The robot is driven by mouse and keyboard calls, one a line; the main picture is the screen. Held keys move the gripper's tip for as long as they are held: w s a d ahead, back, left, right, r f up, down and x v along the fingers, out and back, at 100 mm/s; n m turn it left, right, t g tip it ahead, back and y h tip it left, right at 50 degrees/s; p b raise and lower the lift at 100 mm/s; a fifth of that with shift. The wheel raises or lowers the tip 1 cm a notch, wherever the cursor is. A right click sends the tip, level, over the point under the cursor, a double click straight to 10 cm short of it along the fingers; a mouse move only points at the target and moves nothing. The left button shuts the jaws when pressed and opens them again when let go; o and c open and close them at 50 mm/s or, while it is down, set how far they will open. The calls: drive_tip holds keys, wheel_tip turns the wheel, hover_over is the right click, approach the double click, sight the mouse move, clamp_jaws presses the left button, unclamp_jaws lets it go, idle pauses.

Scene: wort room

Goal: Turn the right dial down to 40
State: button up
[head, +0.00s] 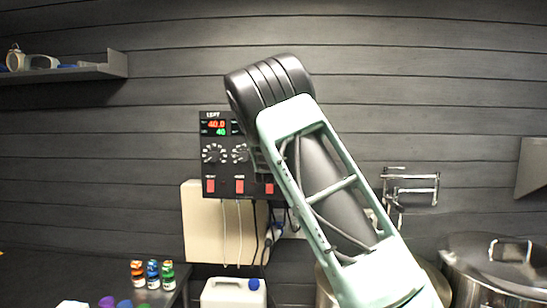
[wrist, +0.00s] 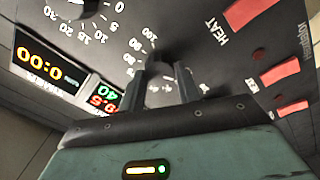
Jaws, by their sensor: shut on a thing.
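The black control panel (head: 222,185) hangs on the wall in the head view. Its left readout (head: 216,127), labelled LEFT, shows red 40.0 above green 40. Two white-marked dials show below, the left one (head: 214,154) and another (head: 240,154). My arm covers the panel's right side there and hides my gripper. In the wrist view my gripper (wrist: 169,82) is shut on a dark dial (wrist: 162,62) with a white number scale around it. A partly hidden readout (wrist: 104,96) beside it shows green 40 and red digits ending in 9.5.
An orange 00:00 timer readout (wrist: 46,63) and another dial (wrist: 88,7) lie at the left of the wrist view. Red switches, one (wrist: 248,12) near HEAT, sit close to my gripper. Small bottles (head: 153,274), a white jug (head: 233,293) and a steel pot (head: 490,270) stand below.

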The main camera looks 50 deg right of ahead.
drive_tip(key=shift+f+n, duration=0.2)
drive_tip(key=shift+n, duration=0.2)
drive_tip(key=o, duration=1)
drive_tip(key=shift+r, duration=0.1)
drive_tip(key=shift+b+v, duration=1.45)
drive_tip(key=shift+v, duration=7.25)
